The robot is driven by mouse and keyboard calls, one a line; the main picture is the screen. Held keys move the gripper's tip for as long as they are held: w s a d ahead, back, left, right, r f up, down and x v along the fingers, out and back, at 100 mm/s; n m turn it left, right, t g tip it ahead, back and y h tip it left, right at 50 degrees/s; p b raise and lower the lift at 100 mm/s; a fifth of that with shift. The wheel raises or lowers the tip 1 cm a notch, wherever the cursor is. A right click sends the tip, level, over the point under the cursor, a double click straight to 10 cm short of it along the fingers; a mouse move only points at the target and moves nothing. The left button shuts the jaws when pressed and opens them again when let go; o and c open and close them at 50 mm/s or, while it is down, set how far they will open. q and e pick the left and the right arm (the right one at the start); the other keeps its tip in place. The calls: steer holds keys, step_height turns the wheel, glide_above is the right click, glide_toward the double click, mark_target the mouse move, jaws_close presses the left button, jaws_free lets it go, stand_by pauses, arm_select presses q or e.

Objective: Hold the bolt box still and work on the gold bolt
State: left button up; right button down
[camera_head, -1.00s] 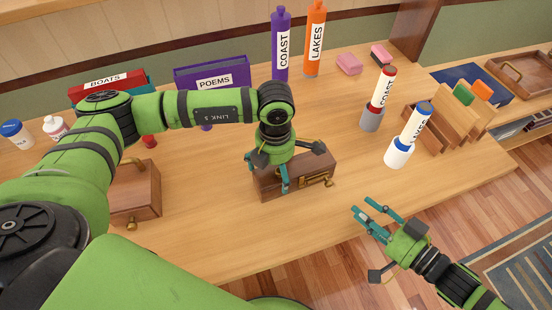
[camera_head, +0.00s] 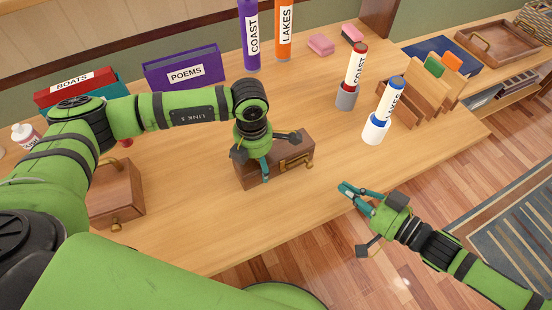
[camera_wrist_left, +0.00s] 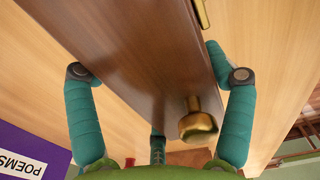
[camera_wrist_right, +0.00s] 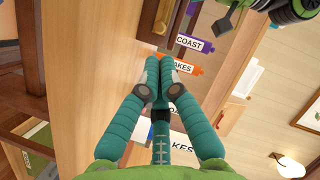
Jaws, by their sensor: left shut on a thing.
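The bolt box (camera_head: 272,176), a brown wooden box, stands on the table in the middle of the head view. The gold bolt (camera_head: 297,161) shows on it at the right. My left gripper (camera_head: 252,168) is shut on the box from above. In the left wrist view its fingers (camera_wrist_left: 158,75) lie on both sides of the dark wood, and a gold knob (camera_wrist_left: 198,125) sticks out between them. My right gripper (camera_head: 346,190) is shut and empty, apart from the box, to its right near the table's front edge. Its fingertips (camera_wrist_right: 158,62) meet in the right wrist view.
Another wooden box (camera_head: 118,190) with gold fittings stands at left. A wooden rack (camera_head: 405,95) is at right. The table (camera_head: 230,235) in front is clear.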

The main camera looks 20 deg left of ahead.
steer(key=m, duration=0.1)
steer(key=m+t, duration=0.1)
steer(key=m, duration=0.1)
steer(key=shift+d+f, duration=0.1)
steer(key=shift+d, duration=0.3)
arm_select(q)
steer(key=shift+f, duration=0.1)
arm_select(e)
steer(key=d+m+t, duration=0.1)
steer(key=m, duration=0.1)
steer(key=d+m+t, duration=0.1)
steer(key=m, duration=0.2)
steer(key=w+d+m+t, duration=0.1)
steer(key=d+m, duration=0.1)
steer(key=shift+f+h, duration=0.1)
steer(key=shift+h, duration=0.3)
arm_select(q)
steer(key=shift+s, duration=0.1)
arm_select(e)
steer(key=x, duration=0.9)
steer(key=shift+w+a, duration=0.15)
steer(key=shift+w, duration=0.1)
steer(key=a, duration=0.1)
steer(key=s+a, duration=0.1)
steer(key=a, duration=0.1)
steer(key=shift+s+f, duration=0.1)
steer(key=shift+s, duration=0.05)
steer(key=shift+s+a, duration=0.25)
steer(key=shift+a, duration=0.15)
